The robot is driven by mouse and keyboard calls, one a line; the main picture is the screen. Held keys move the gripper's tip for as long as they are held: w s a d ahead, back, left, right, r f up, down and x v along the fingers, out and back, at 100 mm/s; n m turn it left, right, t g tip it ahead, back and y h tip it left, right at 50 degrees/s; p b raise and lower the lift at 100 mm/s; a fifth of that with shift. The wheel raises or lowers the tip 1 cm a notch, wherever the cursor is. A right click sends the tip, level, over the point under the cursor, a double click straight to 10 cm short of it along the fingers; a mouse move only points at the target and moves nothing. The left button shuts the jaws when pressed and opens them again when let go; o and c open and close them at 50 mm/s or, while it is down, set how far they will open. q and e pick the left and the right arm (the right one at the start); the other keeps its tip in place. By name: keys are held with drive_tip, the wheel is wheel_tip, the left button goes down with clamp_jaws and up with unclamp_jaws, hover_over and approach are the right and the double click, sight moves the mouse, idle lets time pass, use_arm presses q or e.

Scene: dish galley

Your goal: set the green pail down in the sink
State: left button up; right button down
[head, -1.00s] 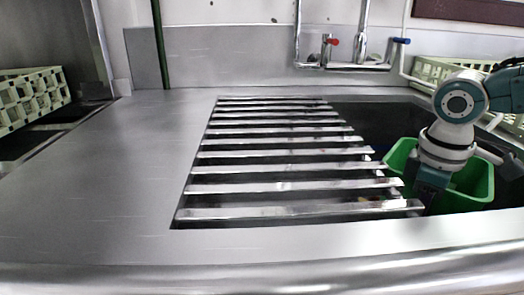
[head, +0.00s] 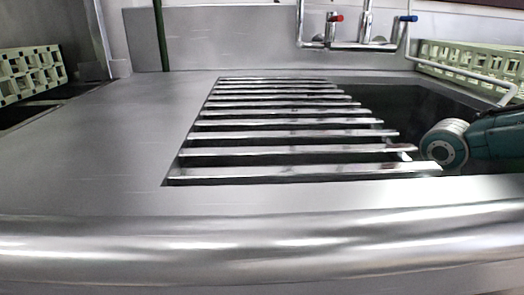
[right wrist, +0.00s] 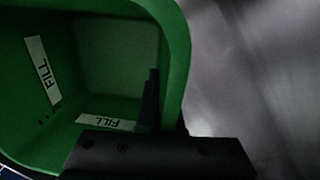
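The green pail (right wrist: 105,55) fills the upper left of the right wrist view, with white FILL labels inside. In the head view it is not visible now. My right gripper (right wrist: 166,105) is at the pail's wall, one dark finger inside the pail against it; the other finger is mostly hidden behind the wall. It looks shut on the wall. In the head view my right arm reaches low over the sink (head: 400,104) at the right, its gripper hidden below the front rim. I cannot tell whether the pail touches the sink floor. My left gripper is not in view.
Metal slats (head: 290,123) cover the left part of the sink. A tap (head: 362,44) with red and blue handles stands behind. Pale crates are at the left (head: 30,72) and right (head: 465,58). The steel counter (head: 110,135) left of the slats is clear.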

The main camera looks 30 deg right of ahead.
drive_tip(key=shift+f, duration=0.2)
drive_tip(key=c, duration=1.1)
unclamp_jaws()
drive_tip(key=shift+o, duration=0.2)
drive_tip(key=shift+r, duration=0.1)
wheel_tip(320, 180, up, 12)
drive_tip(key=a+p, duration=0.1)
drive_tip(key=p, duration=0.5)
drive_tip(key=shift+s+r, duration=0.1)
